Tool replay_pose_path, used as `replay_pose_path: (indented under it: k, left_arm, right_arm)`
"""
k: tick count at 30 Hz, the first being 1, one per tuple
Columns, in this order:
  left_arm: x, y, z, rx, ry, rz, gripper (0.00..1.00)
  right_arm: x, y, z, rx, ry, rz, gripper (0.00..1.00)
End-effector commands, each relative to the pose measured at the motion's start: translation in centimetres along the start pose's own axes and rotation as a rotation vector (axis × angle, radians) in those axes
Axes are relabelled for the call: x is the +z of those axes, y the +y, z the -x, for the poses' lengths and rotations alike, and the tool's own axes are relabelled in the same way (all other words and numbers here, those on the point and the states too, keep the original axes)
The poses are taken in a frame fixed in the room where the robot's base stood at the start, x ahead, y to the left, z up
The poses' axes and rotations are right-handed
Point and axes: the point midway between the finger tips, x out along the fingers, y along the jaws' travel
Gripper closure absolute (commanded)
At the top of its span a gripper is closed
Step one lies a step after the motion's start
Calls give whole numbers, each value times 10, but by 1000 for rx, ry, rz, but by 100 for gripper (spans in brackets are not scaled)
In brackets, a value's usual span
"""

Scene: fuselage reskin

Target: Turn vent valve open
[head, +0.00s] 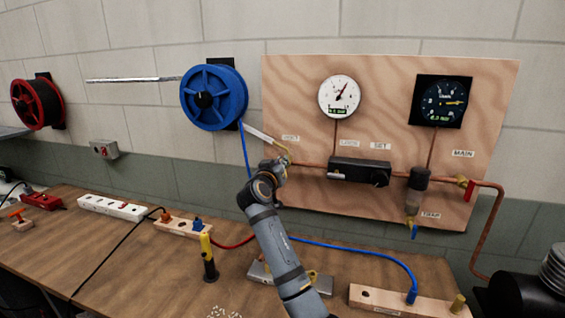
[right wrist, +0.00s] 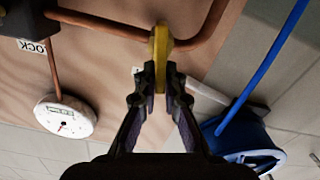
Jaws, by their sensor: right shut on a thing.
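The vent valve's yellow handle (right wrist: 158,46) shows at the top of the right wrist view, in front of a copper pipe. My right gripper (right wrist: 161,72) is shut on this yellow handle, with both fingertips against its end. In the head view my right gripper (head: 283,163) is at the left end of the copper pipe, below a small label (head: 290,136) on the wooden panel. The gripper hides most of the valve there, so how far it is turned cannot be told. My left gripper is not in view.
The plywood panel (head: 390,87) carries a white gauge (head: 340,96), a dark gauge (head: 441,101), a black regulator (head: 360,172) and a red-handled main valve (head: 466,187). A blue hose reel (head: 214,97) hangs left of the panel. The bench (head: 140,250) below holds blocks, a power strip and hoses.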

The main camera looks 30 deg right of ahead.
Motion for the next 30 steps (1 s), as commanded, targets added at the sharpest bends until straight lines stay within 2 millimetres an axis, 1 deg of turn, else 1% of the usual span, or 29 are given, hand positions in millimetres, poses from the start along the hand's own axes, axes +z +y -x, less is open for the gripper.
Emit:
replay_pose_path:
  k: [17,30]
  left_arm:
    - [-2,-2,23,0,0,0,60]
    - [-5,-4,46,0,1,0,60]
  right_arm:
    - [2,-13,0,-2,-1,549,100]
    - [8,-20,0,-2,0,961,100]
